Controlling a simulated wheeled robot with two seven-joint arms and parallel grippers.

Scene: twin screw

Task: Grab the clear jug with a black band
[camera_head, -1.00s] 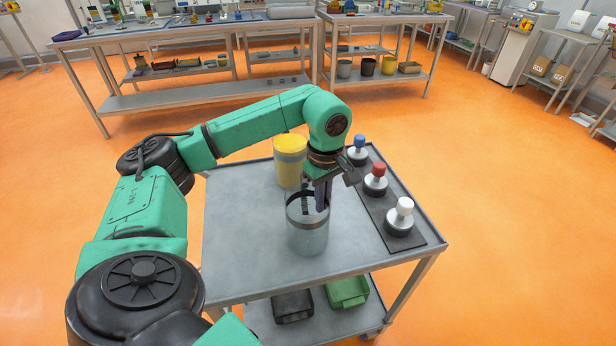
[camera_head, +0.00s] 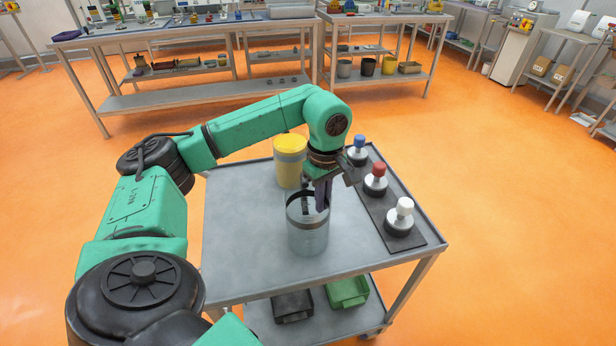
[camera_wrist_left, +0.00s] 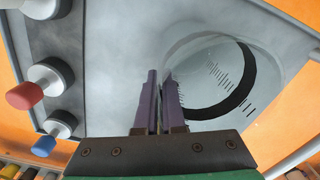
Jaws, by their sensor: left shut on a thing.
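The clear jug (camera_head: 308,238) with a black band at its rim stands upright on the grey cart top. It also shows in the left wrist view (camera_wrist_left: 205,55), with its black ring and dark scale marks. My left gripper (camera_head: 322,200) points down at the jug's right rim. In the left wrist view its two purple-grey fingers (camera_wrist_left: 162,88) are close together, one on each side of the jug's near wall. They are shut on that wall. My right gripper is not in view.
A yellow-lidded container (camera_head: 290,162) stands just behind the jug. Blue-, red- and white-topped (camera_head: 403,213) knobbed pieces sit on a dark strip (camera_head: 372,205) at the right. The cart's left side is clear. Black and green bins (camera_head: 348,291) lie on the lower shelf.

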